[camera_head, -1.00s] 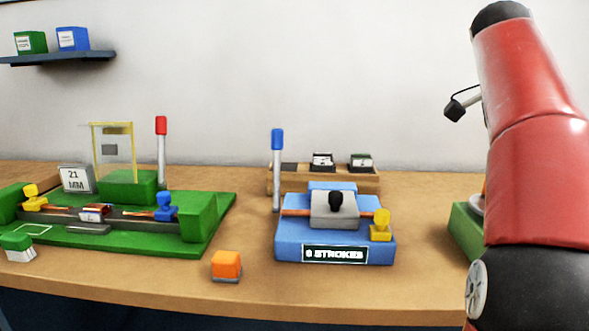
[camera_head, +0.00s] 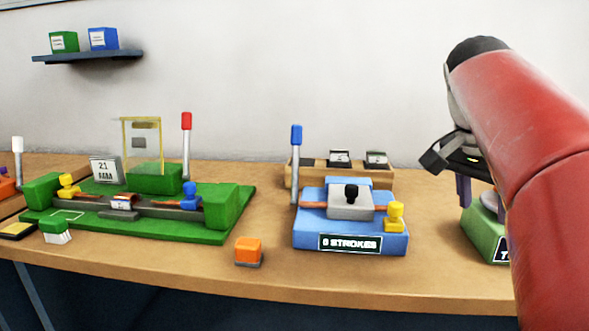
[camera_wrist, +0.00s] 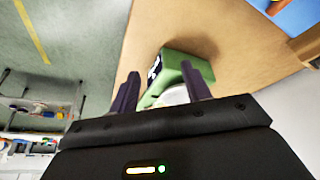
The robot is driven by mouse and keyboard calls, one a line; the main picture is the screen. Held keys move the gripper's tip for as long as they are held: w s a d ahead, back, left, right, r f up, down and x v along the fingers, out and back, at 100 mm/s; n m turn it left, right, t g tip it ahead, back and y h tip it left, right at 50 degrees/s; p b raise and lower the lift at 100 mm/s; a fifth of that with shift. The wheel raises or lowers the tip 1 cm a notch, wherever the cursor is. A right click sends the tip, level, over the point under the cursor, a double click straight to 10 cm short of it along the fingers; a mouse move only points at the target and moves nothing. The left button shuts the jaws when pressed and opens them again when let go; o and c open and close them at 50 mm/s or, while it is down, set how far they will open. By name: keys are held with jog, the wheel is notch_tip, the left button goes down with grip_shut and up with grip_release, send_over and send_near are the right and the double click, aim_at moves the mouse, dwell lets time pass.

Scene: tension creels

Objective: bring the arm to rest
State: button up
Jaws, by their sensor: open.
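My red arm reaches in from the right side of the head view and bends down at its far end. My gripper (camera_head: 482,195) is at the right, its purple fingers pointing down by a green device with a white round top (camera_head: 485,237). My arm hides part of that device. In the wrist view, my gripper (camera_wrist: 162,88) has its two fingers spread apart with nothing held between them. The green device (camera_wrist: 183,62) shows just beyond the fingertips; whether they touch it I cannot tell.
A blue stand reading "8 STROKES" (camera_head: 350,242) is at the table's middle, with a wooden rack (camera_head: 300,178) behind. A green fixture (camera_head: 215,232) with a red-topped post stands left. An orange block (camera_head: 248,250) sits near the front edge. Bare tabletop (camera_head: 440,270) lies between blue stand and green device.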

jog(key=s+a+f+n+t+y, duration=0.2)
jog(key=s+a+f+n, duration=0.3)
jog(key=a+f, duration=0.4)
jog(key=s+a+f+n+t+y, duration=0.2)
jog(key=s+a+f+n, duration=0.3)
jog(key=f, duration=0.8)
jog(key=a+n, duration=0.3)
jog(key=shift+s+a+f, duration=0.2)
jog(key=shift+a+f, duration=0.2)
jog(key=shift+c, duration=0.3)
